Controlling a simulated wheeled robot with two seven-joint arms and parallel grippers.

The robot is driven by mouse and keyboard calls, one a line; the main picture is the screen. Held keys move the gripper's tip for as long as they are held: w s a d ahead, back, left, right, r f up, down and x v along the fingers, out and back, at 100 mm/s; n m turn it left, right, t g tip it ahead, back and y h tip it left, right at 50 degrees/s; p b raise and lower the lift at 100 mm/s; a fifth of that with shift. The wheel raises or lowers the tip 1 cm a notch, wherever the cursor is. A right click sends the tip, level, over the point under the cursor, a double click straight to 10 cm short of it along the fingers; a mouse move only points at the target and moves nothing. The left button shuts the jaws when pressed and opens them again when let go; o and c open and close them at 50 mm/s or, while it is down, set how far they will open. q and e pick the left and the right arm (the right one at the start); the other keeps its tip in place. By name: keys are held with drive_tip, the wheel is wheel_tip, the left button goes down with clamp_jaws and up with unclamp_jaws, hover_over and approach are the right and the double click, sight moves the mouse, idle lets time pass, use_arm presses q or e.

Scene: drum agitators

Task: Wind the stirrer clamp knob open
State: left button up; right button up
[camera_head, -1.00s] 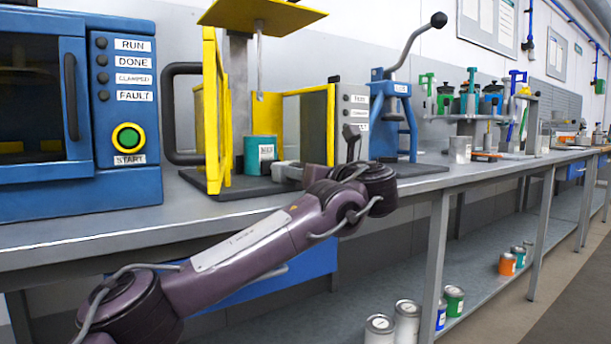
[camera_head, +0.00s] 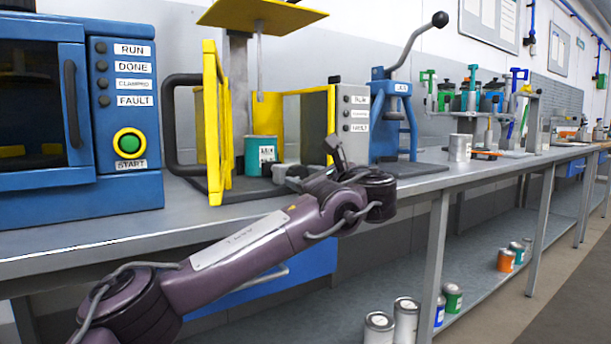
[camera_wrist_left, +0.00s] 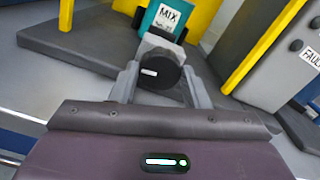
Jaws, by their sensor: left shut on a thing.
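The stirrer clamp knob (camera_wrist_left: 160,71) is a round black knob with a small white mark, near the middle of the left wrist view. It sits on the clamp in front of a teal can labelled MIX (camera_wrist_left: 163,20). My left gripper (camera_wrist_left: 160,88) has one grey finger on each side of the knob and is shut on it. In the head view my left arm reaches to the front of the yellow-framed stirrer (camera_head: 214,125), beside the teal can (camera_head: 261,150). There the knob is hidden or too small to make out. My right gripper is not in view.
A blue machine (camera_head: 125,190) with a START button stands at the left. The open yellow guard and a grey control box (camera_head: 352,120) flank the can. A blue lever press (camera_head: 392,110) stands further right. Several cans sit on the lower shelf (camera_head: 470,300).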

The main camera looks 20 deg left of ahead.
use_arm(q)
drive_tip(key=shift+n, duration=0.5)
drive_tip(key=o, duration=1)
drive_tip(key=p+v, duration=0.1)
drive_tip(key=v, duration=0.6)
drive_tip(key=shift+s+d+p, duration=0.25)
drive_tip(key=shift+d+p, duration=0.1)
